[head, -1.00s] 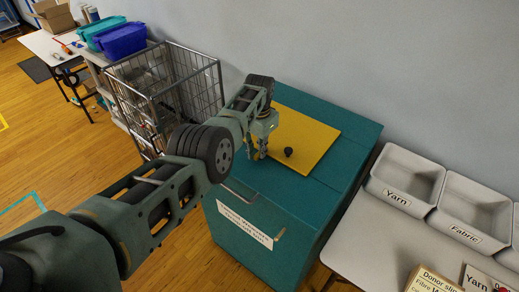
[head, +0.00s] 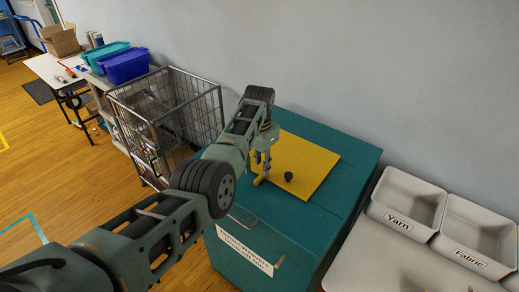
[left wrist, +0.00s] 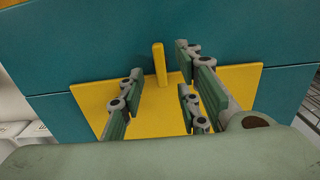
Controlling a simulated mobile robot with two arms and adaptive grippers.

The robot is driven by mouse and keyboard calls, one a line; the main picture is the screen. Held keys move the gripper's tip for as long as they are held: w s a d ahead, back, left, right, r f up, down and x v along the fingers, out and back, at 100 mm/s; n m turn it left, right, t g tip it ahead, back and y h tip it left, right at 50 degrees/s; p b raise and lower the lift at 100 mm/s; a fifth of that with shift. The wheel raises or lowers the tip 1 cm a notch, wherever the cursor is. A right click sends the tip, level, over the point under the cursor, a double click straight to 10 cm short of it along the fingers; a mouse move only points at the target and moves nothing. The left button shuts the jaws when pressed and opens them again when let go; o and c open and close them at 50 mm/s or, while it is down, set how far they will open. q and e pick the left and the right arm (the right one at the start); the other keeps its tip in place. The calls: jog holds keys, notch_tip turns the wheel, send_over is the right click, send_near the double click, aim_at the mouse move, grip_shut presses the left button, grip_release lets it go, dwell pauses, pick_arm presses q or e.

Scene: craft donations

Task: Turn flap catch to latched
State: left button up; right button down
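A short yellow bar, which looks like the flap catch (head: 258,181), is at the flap's near-left edge. In the left wrist view the catch (left wrist: 160,63) points across the flap edge onto the teal lid. My left gripper (head: 262,165) is above it, pointing down. In the left wrist view its fingers are spread, with the catch in the gap between them; I cannot tell if any finger touches it. My right gripper is not in view.
A wire cage cart (head: 168,112) stands left of the bin. A table with grey Yarn (head: 405,204) and Fabric (head: 474,236) trays is at the right. The wall is close behind the bin.

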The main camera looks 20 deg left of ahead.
aim_at(259, 177)
pick_arm(q)
notch_tip(259, 177, up, 8)
jog(key=shift+f, duration=0.15)
dwell(0.5)
